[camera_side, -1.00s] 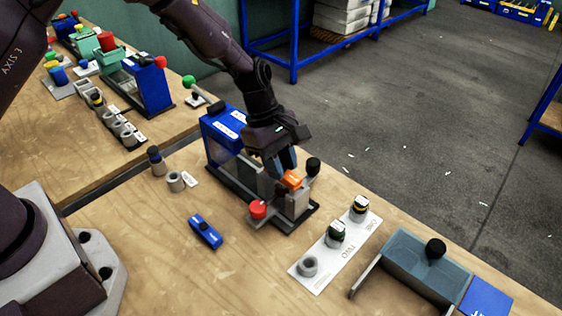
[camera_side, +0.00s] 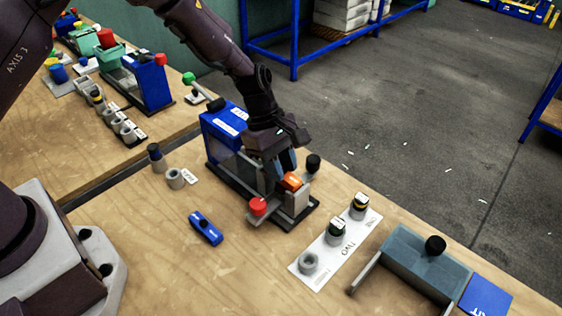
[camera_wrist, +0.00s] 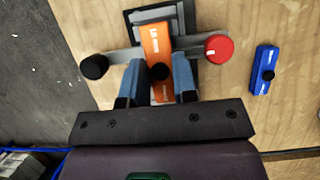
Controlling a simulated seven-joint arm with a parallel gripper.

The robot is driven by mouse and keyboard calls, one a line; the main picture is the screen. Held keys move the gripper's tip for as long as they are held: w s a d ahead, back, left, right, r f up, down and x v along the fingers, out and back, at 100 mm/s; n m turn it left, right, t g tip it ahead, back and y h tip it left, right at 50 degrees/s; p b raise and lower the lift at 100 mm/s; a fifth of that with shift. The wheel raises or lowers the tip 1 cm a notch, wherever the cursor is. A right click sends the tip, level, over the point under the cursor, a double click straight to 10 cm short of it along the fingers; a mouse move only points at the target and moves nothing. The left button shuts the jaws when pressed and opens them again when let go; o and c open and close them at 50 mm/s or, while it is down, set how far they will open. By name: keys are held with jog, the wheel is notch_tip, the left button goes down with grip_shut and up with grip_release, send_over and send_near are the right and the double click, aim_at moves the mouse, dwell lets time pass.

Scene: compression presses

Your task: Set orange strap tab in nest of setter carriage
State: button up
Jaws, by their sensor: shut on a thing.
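The orange strap tab (camera_side: 292,181) is between the fingers of my gripper (camera_side: 285,163), at the front end of the blue press. In the wrist view my gripper (camera_wrist: 160,82) is shut on the orange tab (camera_wrist: 157,50), with one blue-grey finger on each side. The tab lies over the grey setter carriage (camera_side: 297,201), between a red knob (camera_side: 257,206) and a black knob (camera_side: 313,163). The nest is hidden under the tab, so I cannot tell whether the tab is fully seated.
A blue tab with a black knob (camera_side: 206,229) lies on the table to the left. A white plate (camera_side: 316,275) with ring holders stands at the right, and a grey tray (camera_side: 402,277) beyond it. The blue press body (camera_side: 222,130) rises behind my gripper.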

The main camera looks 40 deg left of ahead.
jog(key=o, duration=1)
jog(key=shift+f, duration=0.1)
jog(key=v, duration=1.3)
jog(key=s+a+r+m+t+y, duration=0.1)
jog(key=s+a+r+m+t, duration=0.1)
jog(key=s+r+m, duration=0.3)
jog(key=s+a+r+m+t+y, duration=0.1)
jog(key=s+a+r+m+y, duration=0.1)
jog(key=s+m, duration=0.5)
jog(key=s+a+r+m+t+y, duration=0.1)
jog(key=s+a+r+m, duration=0.3)
jog(key=s, duration=0.7)
notch_tip(320, 180, up, 4)
jog(key=shift+s+a+f+m+t, duration=0.2)
jog(key=shift+a+m+t, duration=0.15)
jog(key=shift+m+t, duration=0.55)
